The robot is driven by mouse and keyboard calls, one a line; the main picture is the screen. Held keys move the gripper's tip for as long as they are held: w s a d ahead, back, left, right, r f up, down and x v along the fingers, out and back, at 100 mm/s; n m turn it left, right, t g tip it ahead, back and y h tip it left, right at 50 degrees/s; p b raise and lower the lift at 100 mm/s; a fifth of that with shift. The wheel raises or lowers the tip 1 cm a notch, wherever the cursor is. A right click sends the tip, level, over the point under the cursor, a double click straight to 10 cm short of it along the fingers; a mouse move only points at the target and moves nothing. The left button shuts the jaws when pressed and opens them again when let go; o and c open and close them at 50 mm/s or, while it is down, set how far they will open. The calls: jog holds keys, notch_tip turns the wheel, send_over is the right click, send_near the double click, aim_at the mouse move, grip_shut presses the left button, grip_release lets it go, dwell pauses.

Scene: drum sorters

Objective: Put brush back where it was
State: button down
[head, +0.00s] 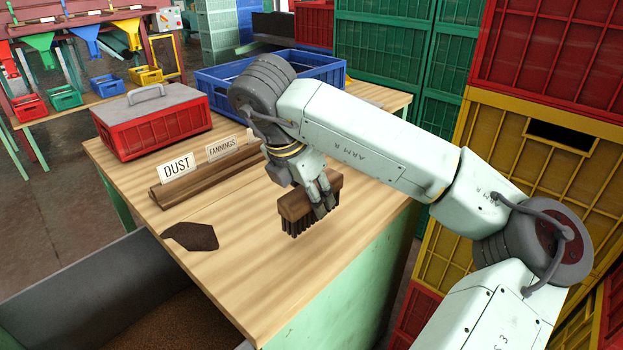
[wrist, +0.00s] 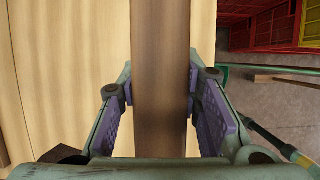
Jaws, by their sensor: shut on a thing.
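The brush (head: 309,200) has a brown wooden back and dark bristles pointing down. My gripper (head: 324,202) is shut on the brush's wooden back, near the right front edge of the wooden table (head: 240,270). In the wrist view the brush's back (wrist: 160,80) runs upright through the picture, between the two purple finger pads. The bristles are close to the tabletop in the head view; I cannot tell whether they touch it.
A wooden card rack (head: 210,172) with DUST and FANNINGS cards, a lidded red crate (head: 160,130) and a blue crate (head: 222,97) stand farther back. A dark brown flat piece (head: 190,236) lies at the front left. The front tabletop between is clear. Stacked crates (head: 560,160) rise at right.

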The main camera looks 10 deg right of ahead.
jog(key=w+d+p, duration=0.1)
jog(key=w, duration=0.2)
jog(key=w+d+p, duration=0.1)
jog(key=w, duration=0.3)
jog(key=w+f+p, duration=0.1)
jog(key=w, duration=0.2)
jog(key=shift+w+d, duration=0.4)
jog(key=shift+w, duration=0.1)
notch_tip(320, 180, down, 3)
jog(key=shift+r+p, duration=0.1)
jog(key=shift+p, duration=0.7)
jog(key=shift+f, duration=0.4)
jog(key=shift+f, duration=0.1)
jog(key=shift+f+b, duration=0.1)
jog(key=shift+b, duration=0.2)
jog(key=c, duration=1.2)
grip_release()
jog(key=shift+o, duration=0.2)
jog(key=b+v, duration=0.2)
jog(key=v, duration=1)
jog(key=shift+r, duration=0.25)
